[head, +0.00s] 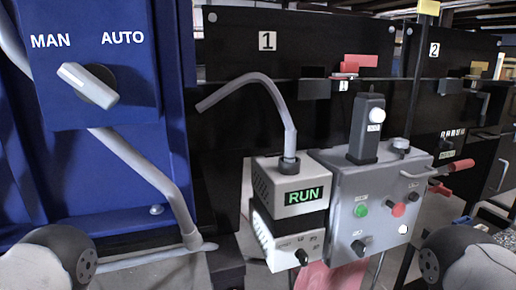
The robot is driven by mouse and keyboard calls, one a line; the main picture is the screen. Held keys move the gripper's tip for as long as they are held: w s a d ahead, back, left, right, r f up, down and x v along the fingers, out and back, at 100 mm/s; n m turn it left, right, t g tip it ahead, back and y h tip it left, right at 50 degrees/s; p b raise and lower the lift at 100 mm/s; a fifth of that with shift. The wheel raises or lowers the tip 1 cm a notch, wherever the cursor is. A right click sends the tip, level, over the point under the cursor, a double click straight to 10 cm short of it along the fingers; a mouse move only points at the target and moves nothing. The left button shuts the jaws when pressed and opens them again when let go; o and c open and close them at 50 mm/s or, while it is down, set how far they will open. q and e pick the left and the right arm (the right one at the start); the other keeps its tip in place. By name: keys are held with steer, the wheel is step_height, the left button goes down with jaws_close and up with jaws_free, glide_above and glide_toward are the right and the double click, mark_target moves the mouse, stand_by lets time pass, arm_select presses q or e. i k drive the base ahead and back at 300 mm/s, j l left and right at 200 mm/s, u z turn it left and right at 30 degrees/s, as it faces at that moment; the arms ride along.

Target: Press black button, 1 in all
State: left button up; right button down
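A grey control box (340,215) stands right of centre. Its sloped front carries a green button (361,210), a red button (398,209), a small black round control (413,196) at the upper right, a white round piece (403,230) and a black knob (358,247) at the lower left. I cannot tell whether the small black control is a button or a knob. Neither of my grippers shows; only rounded grey parts of my arms are at the lower left and lower right corners. Nothing of mine touches the box.
A box with a green RUN display (303,195) and a black knob (301,257) adjoins on the left, with a bent grey tube (262,80) above. A blue cabinet (150,110) with a MAN/AUTO switch fills the left. A red-handled lever (455,165) juts out at right.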

mark_target(414, 197)
steer(key=l+u, duration=0.2)
steer(key=l, duration=0.7)
steer(key=l+u, duration=0.2)
steer(key=l, duration=0.7)
steer(key=k+l+u, duration=0.2)
steer(key=l, duration=0.65)
steer(key=i+l, duration=0.05)
steer(key=i, duration=0.05)
